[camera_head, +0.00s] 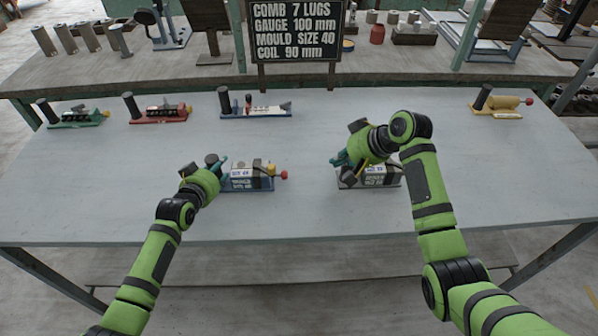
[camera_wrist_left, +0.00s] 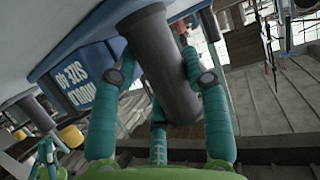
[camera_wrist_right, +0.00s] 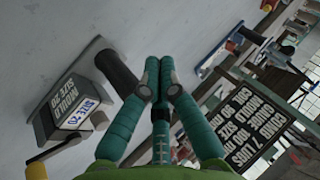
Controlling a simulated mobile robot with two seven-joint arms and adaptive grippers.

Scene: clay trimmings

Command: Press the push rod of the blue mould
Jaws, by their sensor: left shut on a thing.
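Which part is the push rod I cannot tell. My left gripper (camera_head: 217,167) is at the mould's left end. In the left wrist view, its fingers (camera_wrist_left: 160,75) are shut around a dark grey upright cylinder (camera_wrist_left: 150,45), beside the mould's blue side (camera_wrist_left: 85,85). My right gripper (camera_wrist_right: 160,70) has its fingertips together, empty, beside the dark post (camera_wrist_right: 118,72) of a grey mould (camera_wrist_right: 62,108) marked size 20.
The grey mould also shows under my right gripper in the head view (camera_head: 382,178). Green (camera_head: 78,117), red (camera_head: 160,113), blue-based (camera_head: 256,112) and yellow (camera_head: 502,106) fixtures stand along the table's back. A sign (camera_head: 296,30) reads mould size 40. The table front is clear.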

